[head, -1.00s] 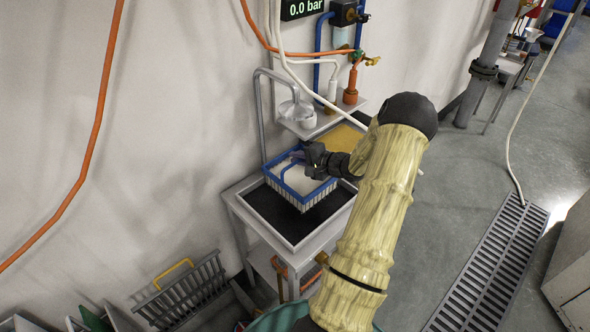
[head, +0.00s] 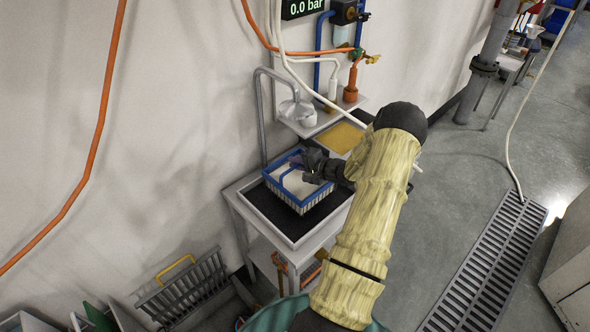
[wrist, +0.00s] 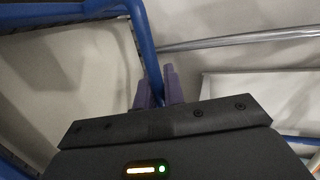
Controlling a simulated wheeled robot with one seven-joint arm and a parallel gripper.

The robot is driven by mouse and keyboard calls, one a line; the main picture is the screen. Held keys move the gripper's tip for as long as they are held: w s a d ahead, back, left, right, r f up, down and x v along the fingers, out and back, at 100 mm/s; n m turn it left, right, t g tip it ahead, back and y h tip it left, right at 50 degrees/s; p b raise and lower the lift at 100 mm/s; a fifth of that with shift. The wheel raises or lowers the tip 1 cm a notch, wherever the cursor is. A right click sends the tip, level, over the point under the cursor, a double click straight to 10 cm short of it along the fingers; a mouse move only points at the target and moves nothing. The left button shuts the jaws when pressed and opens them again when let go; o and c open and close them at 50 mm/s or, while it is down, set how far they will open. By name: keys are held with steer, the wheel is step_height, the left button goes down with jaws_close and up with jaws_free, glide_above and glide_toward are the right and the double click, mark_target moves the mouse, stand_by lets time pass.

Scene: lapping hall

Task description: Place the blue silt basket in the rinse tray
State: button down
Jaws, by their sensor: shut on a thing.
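The blue silt basket (head: 298,188) has a blue rim, pale ribbed sides and a blue handle. In the head view it is over the dark bed of the rinse tray (head: 250,218), within the tray's pale rim. I cannot tell whether its base touches the bed. My gripper (head: 300,165) is shut on the basket's blue handle, at its upper right. In the wrist view the purple fingers (wrist: 157,88) close around the blue handle bar (wrist: 142,45), with the basket's pale inside to the left.
A yellow-brown panel (head: 340,138) lies behind the tray. A shelf (head: 340,112) with hoses and an orange fitting is above. A grey rack with a yellow handle (head: 182,288) stands at lower left.

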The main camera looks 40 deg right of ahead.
step_height(320, 180, down, 2)
steer(key=shift+f+p, duration=0.25)
steer(key=shift+p, duration=0.4)
steer(key=shift+w+f, duration=0.25)
steer(key=shift+f, duration=0.1)
steer(key=shift+f, duration=0.2)
steer(key=c, duration=1.5)
jaws_free()
steer(key=shift+r, duration=0.1)
